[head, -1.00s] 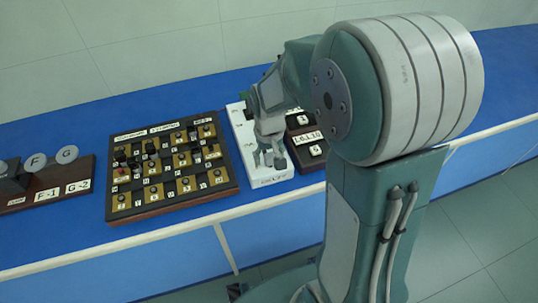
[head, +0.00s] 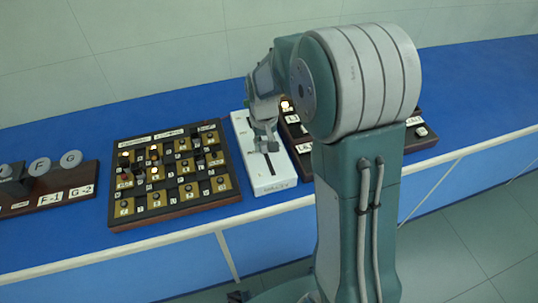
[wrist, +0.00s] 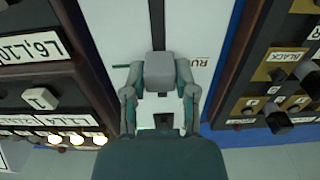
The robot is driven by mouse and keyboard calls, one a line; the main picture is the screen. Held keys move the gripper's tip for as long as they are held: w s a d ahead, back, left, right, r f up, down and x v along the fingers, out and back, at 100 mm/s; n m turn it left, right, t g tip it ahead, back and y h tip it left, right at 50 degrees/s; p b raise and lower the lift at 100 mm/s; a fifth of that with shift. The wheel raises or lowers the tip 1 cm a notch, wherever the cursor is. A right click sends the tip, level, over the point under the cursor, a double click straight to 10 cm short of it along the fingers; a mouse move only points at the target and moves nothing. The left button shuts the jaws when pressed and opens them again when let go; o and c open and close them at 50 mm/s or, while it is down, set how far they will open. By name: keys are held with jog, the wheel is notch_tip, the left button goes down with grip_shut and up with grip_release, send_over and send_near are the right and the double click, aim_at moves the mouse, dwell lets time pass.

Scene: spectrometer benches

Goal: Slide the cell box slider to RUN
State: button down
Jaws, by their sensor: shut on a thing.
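The cell box (head: 270,182) is a long white box with a dark slot, lying across the blue bench in the head view. It also shows in the wrist view (wrist: 117,30), with the slot running up to the top edge. My gripper (head: 266,146) is over the middle part of the box. In the wrist view my gripper (wrist: 159,80) is shut on the grey slider knob (wrist: 159,66), one finger on each side. A partly visible label starting "RU" (wrist: 203,60) is beside the knob, and a green line is on the other side. Part of the slot is hidden under my gripper.
A board of knobs (head: 170,195) stands left of the box, close to it. A dark panel with lit lamps (head: 286,106) stands close on the right. Round pieces marked F and G (head: 70,159) stand on a rack at far left.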

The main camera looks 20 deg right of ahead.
aim_at(263, 141)
jog(key=shift+w+f, duration=0.1)
jog(key=shift+w, duration=0.3)
jog(key=shift+c, duration=2)
grip_release()
notch_tip(263, 141, up, 12)
jog(key=shift+a, duration=0.1)
